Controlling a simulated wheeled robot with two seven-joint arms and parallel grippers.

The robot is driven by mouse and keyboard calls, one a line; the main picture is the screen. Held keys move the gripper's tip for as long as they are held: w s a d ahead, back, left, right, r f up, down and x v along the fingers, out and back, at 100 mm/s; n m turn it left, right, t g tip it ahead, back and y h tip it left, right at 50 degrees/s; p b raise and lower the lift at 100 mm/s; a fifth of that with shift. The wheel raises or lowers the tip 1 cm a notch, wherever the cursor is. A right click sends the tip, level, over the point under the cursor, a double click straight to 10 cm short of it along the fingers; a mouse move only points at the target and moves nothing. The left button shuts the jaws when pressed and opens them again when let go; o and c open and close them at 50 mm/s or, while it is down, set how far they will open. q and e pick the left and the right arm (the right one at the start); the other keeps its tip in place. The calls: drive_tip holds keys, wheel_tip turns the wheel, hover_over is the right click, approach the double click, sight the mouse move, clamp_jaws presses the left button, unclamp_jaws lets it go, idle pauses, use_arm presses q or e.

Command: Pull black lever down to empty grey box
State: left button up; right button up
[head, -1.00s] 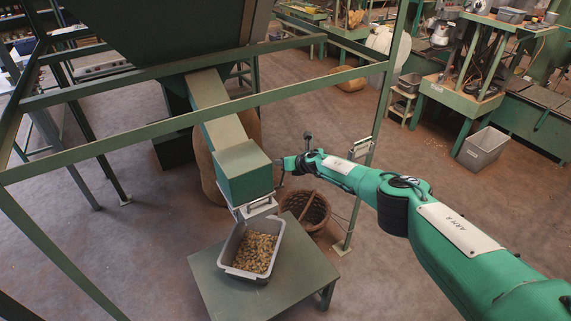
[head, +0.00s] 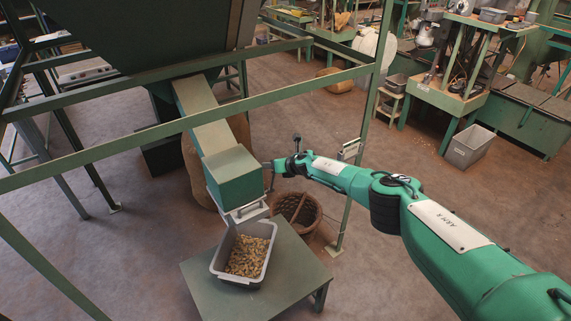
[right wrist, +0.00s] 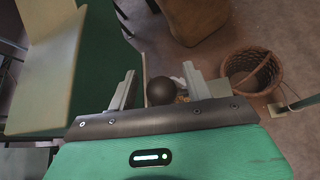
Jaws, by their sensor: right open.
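The black lever shows as a round black knob (right wrist: 159,91) in the right wrist view. It lies between the two fingers of my right gripper (right wrist: 160,88), which is open around it; I cannot tell whether either finger touches it. In the head view, my right gripper (head: 270,166) is beside the right side of the green chute end (head: 234,177); the lever cannot be made out there. A grey box (head: 236,279) with light brown nuts (head: 247,255) in it stands upright below the chute's mouth. My left gripper is not in view.
The box stands on a low green table (head: 305,262). A wicker basket (head: 312,222) is on the floor behind it, and it also shows in the right wrist view (right wrist: 268,85). A green frame bar (head: 130,145) crosses in front of the chute.

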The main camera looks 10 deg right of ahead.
drive_tip(key=p+v, duration=0.2)
drive_tip(key=shift+s+d+r, duration=0.15)
drive_tip(key=shift+s+r, duration=0.05)
drive_tip(key=shift+r, duration=0.2)
drive_tip(key=p+v, duration=0.2)
drive_tip(key=v, duration=0.8)
drive_tip(key=shift+s, duration=0.4)
